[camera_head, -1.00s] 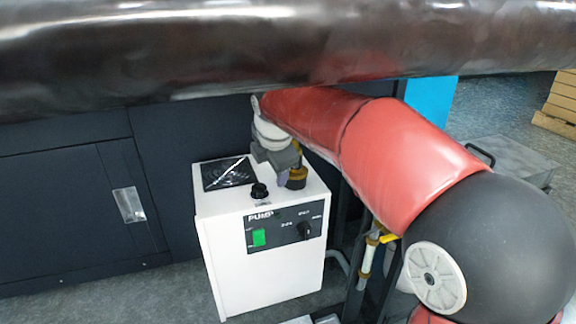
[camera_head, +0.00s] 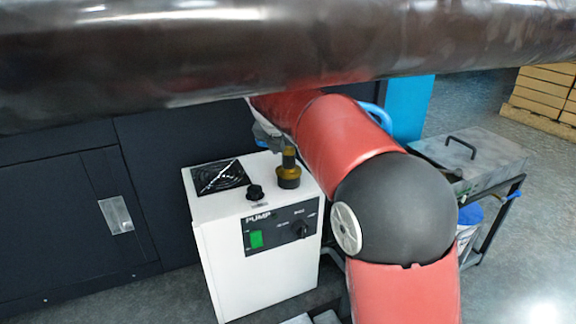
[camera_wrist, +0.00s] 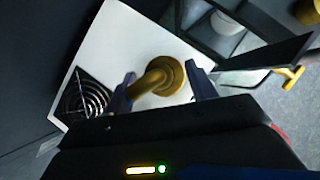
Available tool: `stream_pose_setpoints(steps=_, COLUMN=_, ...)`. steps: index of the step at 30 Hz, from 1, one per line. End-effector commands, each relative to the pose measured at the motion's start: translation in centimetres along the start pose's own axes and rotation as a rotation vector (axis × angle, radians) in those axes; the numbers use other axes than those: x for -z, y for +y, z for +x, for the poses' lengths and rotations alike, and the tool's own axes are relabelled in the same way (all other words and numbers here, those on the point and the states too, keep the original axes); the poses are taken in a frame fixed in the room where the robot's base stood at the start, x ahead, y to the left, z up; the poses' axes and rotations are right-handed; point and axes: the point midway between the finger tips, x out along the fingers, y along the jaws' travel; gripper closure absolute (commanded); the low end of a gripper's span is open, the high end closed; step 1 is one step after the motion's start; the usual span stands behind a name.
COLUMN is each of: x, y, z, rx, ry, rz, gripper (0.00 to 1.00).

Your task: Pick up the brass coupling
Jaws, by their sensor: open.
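The brass coupling (camera_head: 289,177) stands upright on top of the white pump box, near its back right corner. It has a wide round base and a narrower stem. In the wrist view the coupling (camera_wrist: 166,72) is seen from above, between the two dark fingers. My gripper (camera_wrist: 161,86) is open, with one finger on each side of the coupling and no clear contact. In the head view my gripper is mostly hidden behind my red arm, just behind and left of the coupling.
The white pump box (camera_head: 262,254) has a black fan grille (camera_head: 220,177) and a black knob (camera_head: 255,192) on top, left of the coupling. A large dark roller (camera_head: 280,50) runs above my arm. A grey lidded case (camera_head: 470,158) stands to the right.

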Motion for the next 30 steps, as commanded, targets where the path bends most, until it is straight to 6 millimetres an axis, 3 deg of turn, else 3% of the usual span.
stream_pose_setpoints(steps=1, x=0.4, y=0.0, z=1.2, rx=0.002, ry=0.002, rz=0.0, gripper=0.44)
stream_pose_setpoints(steps=6, x=0.4, y=0.0, z=3.5, rx=0.001, ry=0.002, rz=0.002, gripper=0.44)
stream_pose_setpoints(steps=14, x=0.3, y=0.0, z=3.8, rx=0.0, ry=0.001, rz=0.002, gripper=0.44)
stream_pose_setpoints(steps=26, x=0.3, y=0.0, z=3.7, rx=0.0, ry=0.001, rz=0.002, gripper=0.96)
stream_pose_setpoints(steps=30, x=0.2, y=0.0, z=3.7, rx=-0.001, ry=0.0, rz=0.002, gripper=0.99)
